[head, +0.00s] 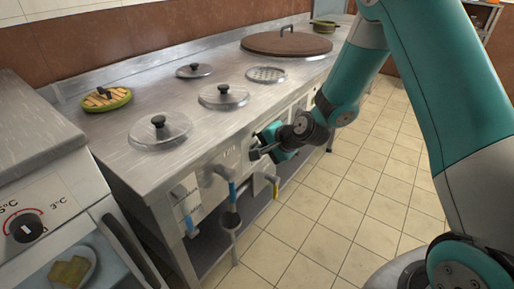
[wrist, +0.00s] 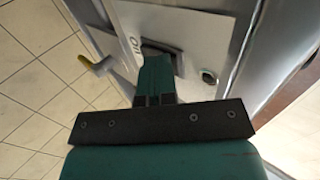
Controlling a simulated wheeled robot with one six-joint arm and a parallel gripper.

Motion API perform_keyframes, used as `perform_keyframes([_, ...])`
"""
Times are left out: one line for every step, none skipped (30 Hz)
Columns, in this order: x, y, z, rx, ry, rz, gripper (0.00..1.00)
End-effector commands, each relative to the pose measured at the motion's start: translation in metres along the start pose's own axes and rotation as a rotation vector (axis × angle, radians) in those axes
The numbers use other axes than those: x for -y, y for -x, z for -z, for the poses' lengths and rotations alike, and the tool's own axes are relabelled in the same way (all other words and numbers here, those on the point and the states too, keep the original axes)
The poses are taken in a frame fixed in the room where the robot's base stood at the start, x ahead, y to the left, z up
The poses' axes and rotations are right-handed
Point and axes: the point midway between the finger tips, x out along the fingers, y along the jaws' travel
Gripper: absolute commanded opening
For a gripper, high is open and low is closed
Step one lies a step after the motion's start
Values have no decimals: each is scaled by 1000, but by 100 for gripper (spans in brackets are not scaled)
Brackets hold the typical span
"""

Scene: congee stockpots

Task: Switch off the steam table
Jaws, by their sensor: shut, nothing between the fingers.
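The steam table (head: 120,155) is a long steel counter with several lids set in its top. Its front carries a pale control panel (wrist: 185,25) with dark lettering, seen close up in the wrist view. A small dark switch or knob (wrist: 208,77) sits on this panel, to the right of my fingers; its setting cannot be made out. My gripper (head: 262,147) is shut and empty at the front of the steam table. In the wrist view its green fingers (wrist: 157,62) are together in front of the panel and hide part of it. Whether they touch it is unclear.
A cabinet with a red-and-black dial (head: 26,228) stands at the left. The tiled floor (head: 330,210) in front is clear.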

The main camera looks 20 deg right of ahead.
Motion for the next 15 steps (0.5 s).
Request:
perform_keyframes([-1, -1, 0, 0, 0, 0, 0])
perform_keyframes([-1, -1, 0, 0, 0, 0, 0])
perform_keyframes([-1, -1, 0, 0, 0, 0, 0])
perform_keyframes([-1, -1, 0, 0, 0, 0, 0])
perform_keyframes([-1, 0, 0, 0, 0, 1, 0])
perform_keyframes([0, 0, 0, 0, 0, 1, 0])
perform_keyframes([0, 1, 0, 0, 0, 1, 0])
perform_keyframes([1, 1, 0, 0, 0, 1, 0])
perform_keyframes([2, 2, 0, 0, 0, 1, 0])
perform_keyframes([4, 3, 0, 0, 0, 1, 0])
perform_keyframes([5, 4, 0, 0, 0, 1, 0])
perform_keyframes([6, 6, 0, 0, 0, 1, 0])
perform_keyframes([8, 7, 0, 0, 0, 1, 0])
perform_keyframes([9, 8, 0, 0, 0, 1, 0])
perform_keyframes([10, 9, 0, 0, 0, 1, 0])
